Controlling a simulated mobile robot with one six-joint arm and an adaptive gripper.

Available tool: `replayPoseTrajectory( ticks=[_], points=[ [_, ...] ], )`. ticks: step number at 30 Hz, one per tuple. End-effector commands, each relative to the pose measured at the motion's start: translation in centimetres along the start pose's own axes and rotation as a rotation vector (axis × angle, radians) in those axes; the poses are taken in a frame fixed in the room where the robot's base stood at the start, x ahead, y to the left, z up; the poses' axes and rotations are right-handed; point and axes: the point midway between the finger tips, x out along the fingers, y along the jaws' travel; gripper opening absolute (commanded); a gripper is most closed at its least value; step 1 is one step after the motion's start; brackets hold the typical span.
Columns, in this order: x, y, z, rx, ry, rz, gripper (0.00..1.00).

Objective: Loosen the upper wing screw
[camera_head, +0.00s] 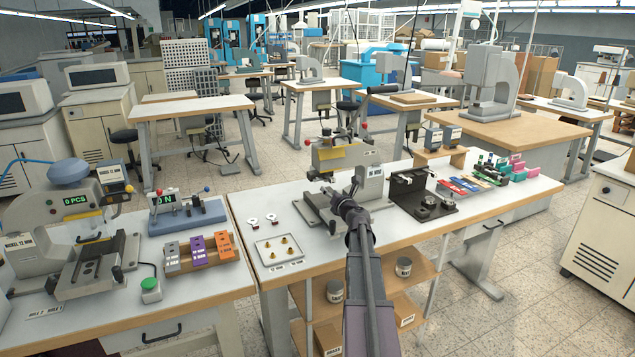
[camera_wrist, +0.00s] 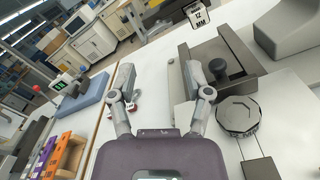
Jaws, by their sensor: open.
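A grey stamping press (camera_head: 372,183) with a yellow plate (camera_head: 340,156) on its head stands on the middle table. My gripper (camera_head: 337,191) is in front of it, its arm reaching up from the bottom of the head view. In the wrist view my gripper (camera_wrist: 172,72) is open, fingers wide apart, with nothing between them. A dark knob (camera_wrist: 227,66) on a grey frame (camera_wrist: 245,62) shows just right of the right finger. I cannot tell which part is the upper wing screw.
A tray (camera_head: 277,250) with brass pieces lies left of the press; a black fixture (camera_head: 428,196) stands right. On the left table are another press (camera_head: 60,220), a counter box (camera_head: 188,213) and coloured blocks (camera_head: 198,250).

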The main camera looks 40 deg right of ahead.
Motion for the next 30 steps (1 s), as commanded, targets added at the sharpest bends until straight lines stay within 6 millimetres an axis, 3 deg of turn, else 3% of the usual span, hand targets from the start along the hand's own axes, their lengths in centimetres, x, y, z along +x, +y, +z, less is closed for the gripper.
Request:
replayPoseTrajectory(
  ticks=[3,15,21,30],
  points=[
    [2.3,0.0,0.0,0.0,0.001,0.002,0.64],
    [8.1,0.1,0.0,0.0,0.001,0.002,0.64],
    [9.6,0.1,-0.1,0.0,0.001,0.001,0.64],
    [9.9,0.2,-0.1,0.0,0.001,0.002,0.64]
  ],
)
